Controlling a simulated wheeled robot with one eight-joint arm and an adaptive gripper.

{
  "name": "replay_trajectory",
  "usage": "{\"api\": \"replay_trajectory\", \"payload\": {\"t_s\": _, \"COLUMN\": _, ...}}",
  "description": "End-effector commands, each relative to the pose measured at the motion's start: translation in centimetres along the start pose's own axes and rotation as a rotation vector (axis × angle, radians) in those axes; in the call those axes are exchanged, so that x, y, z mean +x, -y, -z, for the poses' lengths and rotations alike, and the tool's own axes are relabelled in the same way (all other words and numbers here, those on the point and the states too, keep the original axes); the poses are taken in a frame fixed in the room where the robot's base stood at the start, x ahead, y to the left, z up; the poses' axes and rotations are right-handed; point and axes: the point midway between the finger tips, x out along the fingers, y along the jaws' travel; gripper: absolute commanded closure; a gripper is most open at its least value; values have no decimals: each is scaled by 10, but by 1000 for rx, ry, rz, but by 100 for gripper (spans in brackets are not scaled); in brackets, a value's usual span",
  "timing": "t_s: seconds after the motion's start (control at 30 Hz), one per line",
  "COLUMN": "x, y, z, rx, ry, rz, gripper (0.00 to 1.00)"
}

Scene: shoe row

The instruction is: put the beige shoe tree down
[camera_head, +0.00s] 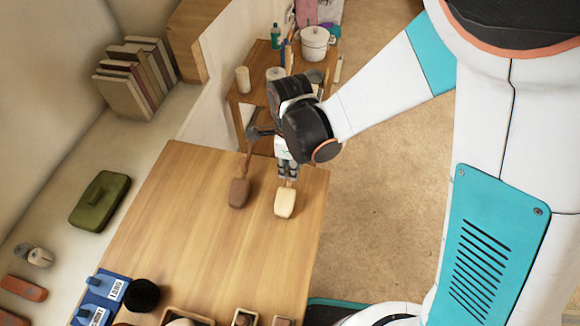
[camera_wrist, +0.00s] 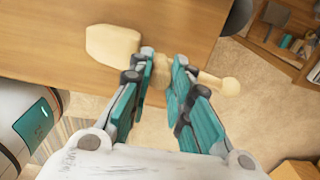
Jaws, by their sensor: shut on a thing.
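The beige shoe tree (camera_head: 285,203) is at the far right part of the wooden table, its toe block toward the near side. My gripper (camera_head: 288,172) is shut on its narrow middle. In the wrist view the toe block (camera_wrist: 112,46) shows left of the fingers (camera_wrist: 163,60), over the tabletop. The knobbed heel end sticks out to the right, past the table edge in that view. I cannot tell whether the shoe tree touches the table. A brown shoe tree (camera_head: 239,192) lies just left of the beige one.
The middle of the table (camera_head: 215,245) is clear. Blue labelled boxes (camera_head: 105,290), a black round thing (camera_head: 142,295) and several small trays stand at its near end. A green case (camera_head: 100,201) lies on the ledge at left. A shelf with a white pot (camera_head: 315,42) stands beyond.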

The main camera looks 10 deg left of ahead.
Motion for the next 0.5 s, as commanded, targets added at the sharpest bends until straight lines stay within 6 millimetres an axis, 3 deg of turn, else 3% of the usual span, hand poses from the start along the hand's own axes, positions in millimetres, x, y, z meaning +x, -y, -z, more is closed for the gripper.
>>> {"api": "replay_trajectory", "payload": {"t_s": 0.27, "x": 2, "y": 0, "z": 0, "rx": 0, "ry": 0, "rz": 0, "gripper": 100}}
{"api": "replay_trajectory", "payload": {"t_s": 0.3, "x": 1, "y": 0, "z": 0, "rx": 0, "ry": 0, "rz": 0, "gripper": 73}}
{"api": "replay_trajectory", "payload": {"t_s": 0.33, "x": 1, "y": 0, "z": 0, "rx": 0, "ry": 0, "rz": 0, "gripper": 66}}
{"api": "replay_trajectory", "payload": {"t_s": 0.37, "x": 1, "y": 0, "z": 0, "rx": 0, "ry": 0, "rz": 0, "gripper": 62}}
{"api": "replay_trajectory", "payload": {"t_s": 0.5, "x": 0, "y": 0, "z": 0, "rx": 0, "ry": 0, "rz": 0, "gripper": 62}}
